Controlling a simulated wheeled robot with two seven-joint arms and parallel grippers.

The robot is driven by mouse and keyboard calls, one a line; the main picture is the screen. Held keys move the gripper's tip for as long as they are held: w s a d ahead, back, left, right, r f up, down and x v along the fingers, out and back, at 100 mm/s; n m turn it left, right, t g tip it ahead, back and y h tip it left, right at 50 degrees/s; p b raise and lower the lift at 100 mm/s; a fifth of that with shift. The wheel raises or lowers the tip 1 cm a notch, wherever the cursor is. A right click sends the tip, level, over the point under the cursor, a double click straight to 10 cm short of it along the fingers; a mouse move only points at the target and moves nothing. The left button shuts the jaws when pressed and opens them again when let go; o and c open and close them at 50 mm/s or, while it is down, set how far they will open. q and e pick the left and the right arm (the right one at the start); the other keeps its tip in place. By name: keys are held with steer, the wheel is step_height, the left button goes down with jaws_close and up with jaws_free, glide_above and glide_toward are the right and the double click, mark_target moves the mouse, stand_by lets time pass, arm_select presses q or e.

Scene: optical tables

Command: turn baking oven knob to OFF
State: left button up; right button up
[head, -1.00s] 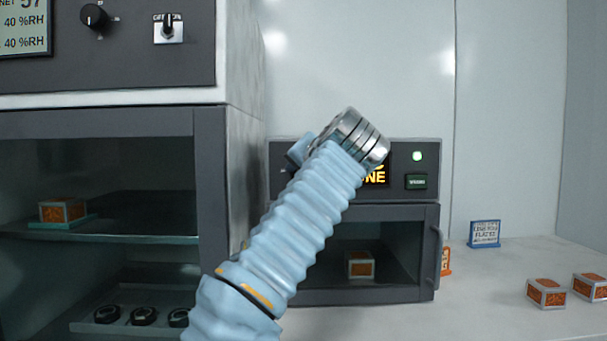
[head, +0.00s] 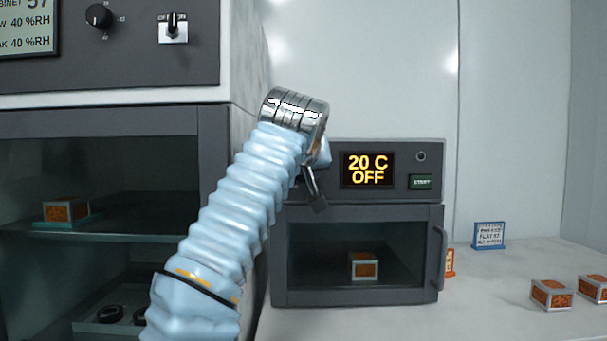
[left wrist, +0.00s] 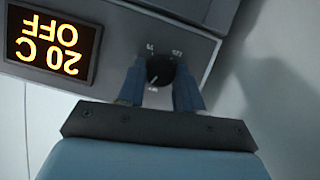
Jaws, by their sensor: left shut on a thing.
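The baking oven (head: 357,203) is a dark grey box on the white bench, with its door closed. Its display (head: 367,170) reads 20 C OFF in yellow, and the same text shows upside down in the left wrist view (left wrist: 52,42). The black knob (left wrist: 160,70) sits between the blue fingers of my left gripper (left wrist: 160,84), which is shut on it. The knob's white mark points to the lower left in that view. In the head view my left arm hides the knob. My right gripper is not in view.
A larger cabinet (head: 212,200) stands at left, close to my left arm. An orange-and-grey box (head: 363,266) sits inside the oven. Two similar boxes (head: 551,294) (head: 594,288) and a blue-framed sign (head: 488,235) stand on the bench at right. The oven's indicator lamp (head: 421,156) is dark.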

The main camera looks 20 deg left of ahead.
arm_select(q)
steer(key=n+h, duration=0.1)
steer(key=n+t+h+b, duration=0.1)
steer(key=n, duration=0.1)
steer(key=shift+a+f+b, duration=0.1)
steer(key=shift+f+b, duration=0.2)
steer(key=shift+n, duration=0.3)
stand_by(0.3)
steer(key=o, duration=1)
steer(key=shift+r, duration=0.1)
steer(key=shift+o, duration=0.2)
steer(key=a+b+v, duration=0.1)
steer(key=v, duration=1.2)
steer(key=shift+s+d+b, duration=0.35)
steer(key=shift+s+b, duration=0.05)
